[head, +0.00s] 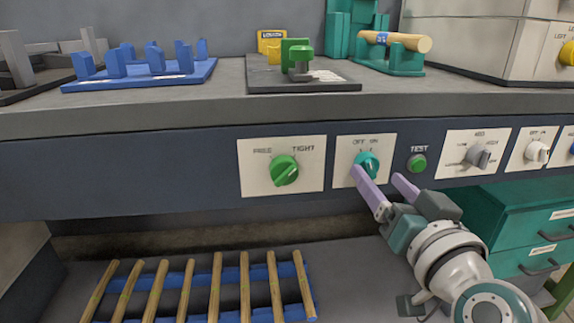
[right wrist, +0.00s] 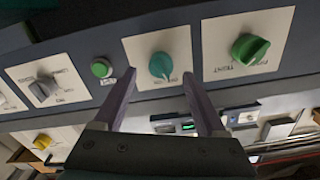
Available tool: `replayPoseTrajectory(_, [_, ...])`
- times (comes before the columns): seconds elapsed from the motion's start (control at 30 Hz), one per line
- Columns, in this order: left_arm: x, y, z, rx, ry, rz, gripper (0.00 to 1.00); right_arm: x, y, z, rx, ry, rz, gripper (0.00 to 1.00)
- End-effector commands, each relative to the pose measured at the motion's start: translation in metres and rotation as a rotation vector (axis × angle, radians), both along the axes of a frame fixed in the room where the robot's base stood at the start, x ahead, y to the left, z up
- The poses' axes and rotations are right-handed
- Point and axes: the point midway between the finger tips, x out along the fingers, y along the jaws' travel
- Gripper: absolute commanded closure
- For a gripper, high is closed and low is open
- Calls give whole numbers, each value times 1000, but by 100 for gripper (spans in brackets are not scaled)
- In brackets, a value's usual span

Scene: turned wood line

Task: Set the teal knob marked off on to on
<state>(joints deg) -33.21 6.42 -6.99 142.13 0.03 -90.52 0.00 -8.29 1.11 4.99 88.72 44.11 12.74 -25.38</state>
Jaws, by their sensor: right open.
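The teal knob (head: 368,164) sits on a white plate (head: 384,143) marked OFF and ON, on the dark front panel under the bench top. It also shows in the right wrist view (right wrist: 160,65). I cannot tell for sure which mark its pointer faces. My right gripper (head: 377,174) is open, with its two purple fingers pointing at the panel. In the right wrist view the knob is seen between and beyond the fingertips (right wrist: 159,82). In the head view one fingertip overlaps the knob's lower left edge; I cannot tell if it touches. My left gripper is not in view.
A green knob (head: 284,170) marked FREE and TIGHT is left of the teal one. A green TEST button (head: 417,163) and a grey knob (head: 478,157) are to the right. A slatted wooden rack (head: 216,285) lies below; green drawers (head: 525,225) stand at lower right.

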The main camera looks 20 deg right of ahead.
Motion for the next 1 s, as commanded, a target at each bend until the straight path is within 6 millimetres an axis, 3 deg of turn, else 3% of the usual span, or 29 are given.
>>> replayPoseTrajectory(0.2, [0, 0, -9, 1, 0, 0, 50, 26, -6, -1, -1, 1, 1, 26])
replayPoseTrajectory(0.53, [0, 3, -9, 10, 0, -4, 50, 29, -7, 0, -2, 1, 1, 26])
replayPoseTrajectory(1.0, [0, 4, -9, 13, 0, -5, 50, 29, -7, 0, -2, 1, 1, 78])
